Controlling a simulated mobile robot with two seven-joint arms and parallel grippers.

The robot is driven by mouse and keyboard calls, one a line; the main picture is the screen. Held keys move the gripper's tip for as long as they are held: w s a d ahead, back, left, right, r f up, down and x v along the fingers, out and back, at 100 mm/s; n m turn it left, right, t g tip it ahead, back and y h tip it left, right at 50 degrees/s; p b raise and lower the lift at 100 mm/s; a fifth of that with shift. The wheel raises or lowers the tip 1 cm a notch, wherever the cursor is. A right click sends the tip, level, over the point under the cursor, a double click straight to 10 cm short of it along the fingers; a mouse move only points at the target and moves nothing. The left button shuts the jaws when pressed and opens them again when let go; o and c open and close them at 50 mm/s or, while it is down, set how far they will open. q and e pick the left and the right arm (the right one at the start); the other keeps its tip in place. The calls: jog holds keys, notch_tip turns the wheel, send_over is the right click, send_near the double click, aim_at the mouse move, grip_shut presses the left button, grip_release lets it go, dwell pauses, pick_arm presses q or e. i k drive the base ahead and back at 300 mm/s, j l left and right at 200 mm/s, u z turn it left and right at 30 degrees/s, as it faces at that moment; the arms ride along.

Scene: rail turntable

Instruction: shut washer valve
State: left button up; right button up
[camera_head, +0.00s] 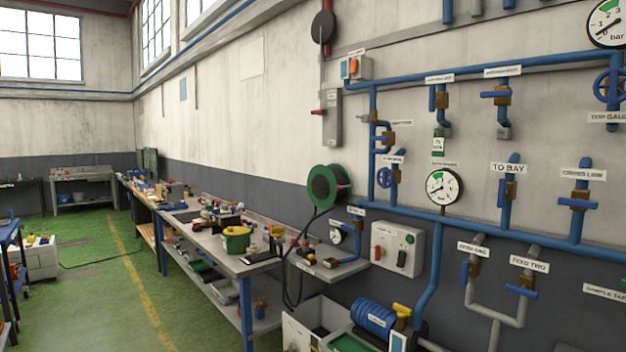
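Several valves sit on blue pipes on the wall at right; no label I can read says washer. At the upper row, one valve (440,98) has a vertical blue handle and another (501,94) has a crosswise one; their labels are too small to read. On the left riser are a crosswise-handled valve (384,139) and a small blue wheel valve (385,178), labels also unreadable. The TO BAY valve (507,190) has its handle along the pipe; the CROSS LINK valve (578,200) has its handle across. Neither gripper is in view.
A round gauge (443,187) hangs mid-wall. A grey switch box (397,248), a green hose reel (328,187) and a blue motor (373,318) stand near the pipes. The FEED ONE valve (471,268) and FEED TWO valve (523,288) sit low.

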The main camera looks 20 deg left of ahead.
aim_at(385, 177)
jog(key=u, duration=0.1)
jog(key=i+j, duration=0.85)
jog(key=i, duration=0.15)
jog(key=i+j+z, duration=0.1)
jog(key=i+j, duration=0.7)
jog(key=i, duration=0.2)
